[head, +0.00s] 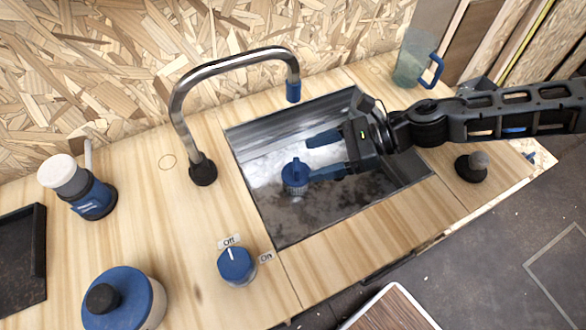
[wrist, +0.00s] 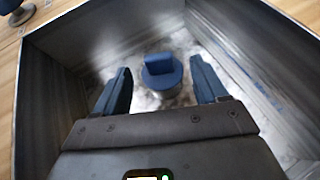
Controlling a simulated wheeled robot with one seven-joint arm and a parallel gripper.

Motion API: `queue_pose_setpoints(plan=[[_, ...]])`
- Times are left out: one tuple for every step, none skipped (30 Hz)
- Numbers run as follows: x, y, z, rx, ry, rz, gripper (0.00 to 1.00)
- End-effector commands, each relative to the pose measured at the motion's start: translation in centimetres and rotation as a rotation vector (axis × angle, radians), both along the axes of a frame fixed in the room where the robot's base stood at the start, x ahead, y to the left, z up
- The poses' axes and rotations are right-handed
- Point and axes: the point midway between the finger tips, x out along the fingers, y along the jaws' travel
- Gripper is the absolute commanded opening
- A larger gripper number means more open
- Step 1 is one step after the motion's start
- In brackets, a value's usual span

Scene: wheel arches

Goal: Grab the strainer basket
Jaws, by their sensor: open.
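The strainer basket (head: 295,176) is a small blue-topped piece standing in the metal sink (head: 262,205). In the wrist view the strainer basket (wrist: 162,72) is a round blue disc with a raised tab, centred ahead of the two fingers. My gripper (head: 318,155) reaches into the sink from the right, with its blue fingers apart. In the wrist view my gripper (wrist: 160,82) is open, with nothing between its pads. In the head view the nearer finger's tip appears beside the basket; I cannot tell whether it touches.
The sink walls (wrist: 62,110) surround the gripper. A curved faucet (head: 235,62) with a blue tip hangs over the sink's back edge. An On/Off knob (head: 236,265), a blue-lidded pot (head: 122,298), a clear jug (head: 412,62) and a dark stopper-like knob (head: 471,166) stand on the wooden counter.

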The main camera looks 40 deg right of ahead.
Motion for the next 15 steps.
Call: queue_pose_setpoints(plan=[[0.3, 0.6, -0.2, 0.002, 0.001, 0.003, 0.72], [0.4, 0.9, -0.3, 0.003, 0.0, 0.004, 0.72], [0.6, 1.2, -0.4, 0.003, 0.001, 0.002, 0.72], [0.8, 1.4, -0.6, 0.003, 0.001, 0.002, 0.72], [0.9, 1.6, -0.7, 0.002, 0.001, 0.002, 0.72], [1.1, 1.9, -0.8, 0.002, 0.001, 0.002, 0.72], [1.2, 2.1, -0.9, 0.003, 0.001, 0.002, 0.72], [1.4, 2.4, -0.9, 0.003, 0.001, 0.002, 0.72], [1.6, 2.9, -1.1, 0.003, 0.001, 0.003, 0.72], [1.9, 3.3, -1.2, 0.003, 0.001, 0.003, 0.72], [2.1, 3.6, -1.4, 0.004, 0.002, 0.003, 0.72], [2.4, 4.2, -1.6, 0.004, 0.001, 0.004, 0.72], [2.6, 4.5, -1.8, 0.003, 0.001, 0.003, 0.72], [2.8, 4.7, -2.1, 0.003, 0.001, 0.003, 0.72], [3.0, 5.1, -2.3, 0.002, 0.001, 0.002, 0.72]])
